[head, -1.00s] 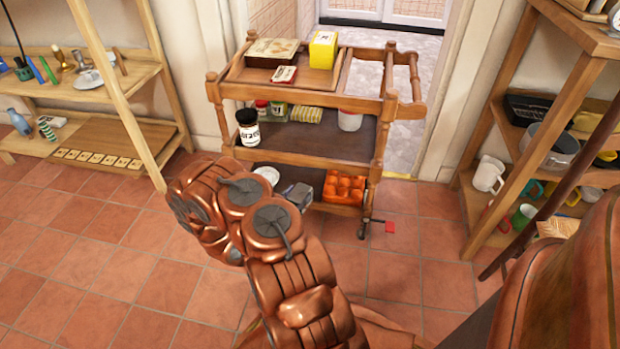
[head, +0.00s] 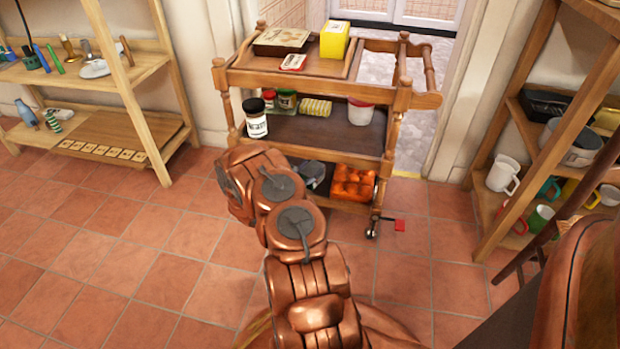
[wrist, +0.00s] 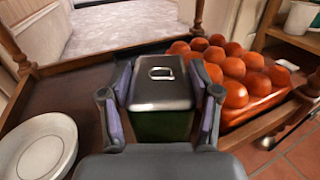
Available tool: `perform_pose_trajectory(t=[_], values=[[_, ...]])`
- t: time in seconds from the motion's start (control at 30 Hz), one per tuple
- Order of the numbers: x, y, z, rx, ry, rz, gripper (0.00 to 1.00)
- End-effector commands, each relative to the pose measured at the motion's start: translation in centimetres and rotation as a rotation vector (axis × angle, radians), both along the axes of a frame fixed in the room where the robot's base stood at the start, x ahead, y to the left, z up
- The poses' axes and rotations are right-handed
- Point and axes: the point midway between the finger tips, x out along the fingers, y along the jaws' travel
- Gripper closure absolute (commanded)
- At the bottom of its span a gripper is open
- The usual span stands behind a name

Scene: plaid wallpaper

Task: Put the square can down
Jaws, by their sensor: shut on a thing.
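In the wrist view the square can (wrist: 161,95) has a grey metal lid with a ring handle and a dark green body. My gripper (wrist: 162,103) is shut on it, with one finger along its left side and one along its right side. The can is upright at the bottom shelf (wrist: 65,103) of the wooden trolley (head: 335,155). I cannot tell whether its base, hidden below the lid and fingers, touches the shelf. In the head view my arm covers much of this spot.
An orange bumpy crate (wrist: 245,85) stands close to the right of the can, and it also shows in the head view (head: 352,184). White plates (wrist: 40,145) lie to the left.

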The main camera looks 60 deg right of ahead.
Motion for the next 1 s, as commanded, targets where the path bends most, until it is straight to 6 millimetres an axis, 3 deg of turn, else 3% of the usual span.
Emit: perform_pose_trajectory(t=[0.3,0.53,1.0], values=[[1.4,-1.6,-0.2,-0.003,-0.003,0.0,0.89],[1.2,-1.4,-3.7,0.0,0.001,0.0,0.89],[1.2,-1.4,-4.1,-0.002,0.0,0.0,0.89]])
